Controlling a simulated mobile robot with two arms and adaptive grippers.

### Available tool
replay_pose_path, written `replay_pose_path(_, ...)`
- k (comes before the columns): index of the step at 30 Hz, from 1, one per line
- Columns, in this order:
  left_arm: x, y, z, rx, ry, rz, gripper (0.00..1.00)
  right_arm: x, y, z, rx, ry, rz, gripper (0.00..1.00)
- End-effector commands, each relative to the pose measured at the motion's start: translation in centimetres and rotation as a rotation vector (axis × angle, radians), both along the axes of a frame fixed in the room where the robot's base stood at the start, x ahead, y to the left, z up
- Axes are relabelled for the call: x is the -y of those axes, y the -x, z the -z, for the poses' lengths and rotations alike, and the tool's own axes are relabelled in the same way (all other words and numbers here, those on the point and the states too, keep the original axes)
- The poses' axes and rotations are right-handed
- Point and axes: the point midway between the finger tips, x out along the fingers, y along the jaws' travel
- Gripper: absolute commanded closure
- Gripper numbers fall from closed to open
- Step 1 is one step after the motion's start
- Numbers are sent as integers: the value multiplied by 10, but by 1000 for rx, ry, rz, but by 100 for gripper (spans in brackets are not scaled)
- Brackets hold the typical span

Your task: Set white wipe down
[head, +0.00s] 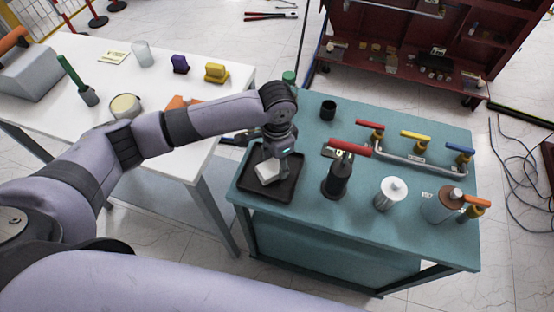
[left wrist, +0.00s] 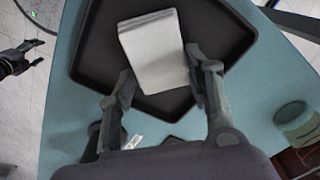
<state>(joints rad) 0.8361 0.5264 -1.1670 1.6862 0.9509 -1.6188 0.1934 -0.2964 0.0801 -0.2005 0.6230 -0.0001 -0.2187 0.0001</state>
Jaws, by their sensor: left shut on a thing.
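The white wipe (head: 267,172) is a folded pad over the black tray (head: 287,190) at the left end of the teal table. My left gripper (head: 269,160) points down at the tray and is shut on the wipe. In the left wrist view the wipe (left wrist: 155,48) sits between the two fingers (left wrist: 162,78), its far end reaching past them. The black tray (left wrist: 225,42) lies behind it. I cannot tell whether the wipe touches the tray floor. My right gripper (left wrist: 36,54) shows at the left edge of the wrist view, empty, fingers apart.
A white canister (head: 391,194), a brown-topped jar (head: 443,205) and a pipe with coloured valve handles (head: 415,160) are farther right. A white table (head: 190,140) stands left, under my left arm.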

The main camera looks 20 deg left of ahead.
Motion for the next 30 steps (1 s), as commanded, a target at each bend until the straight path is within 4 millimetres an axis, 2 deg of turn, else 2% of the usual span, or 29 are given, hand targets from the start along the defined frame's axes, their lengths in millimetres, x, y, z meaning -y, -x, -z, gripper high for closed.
replay_pose_path(9,0,0,3,1,-1,0,76,-2,8,0,-14,-1,0,42)
replay_pose_path(10,0,0,3,1,-1,0,51,-2,8,0,-14,-1,0,42)
replay_pose_path(18,0,0,2,1,-1,0,33,-2,7,0,-12,-2,1,42)
replay_pose_path(26,0,0,2,1,-1,0,33,-1,6,0,-9,-1,1,42)
replay_pose_path(30,0,-1,-4,2,1,0,33,-1,5,2,-8,-1,1,42)
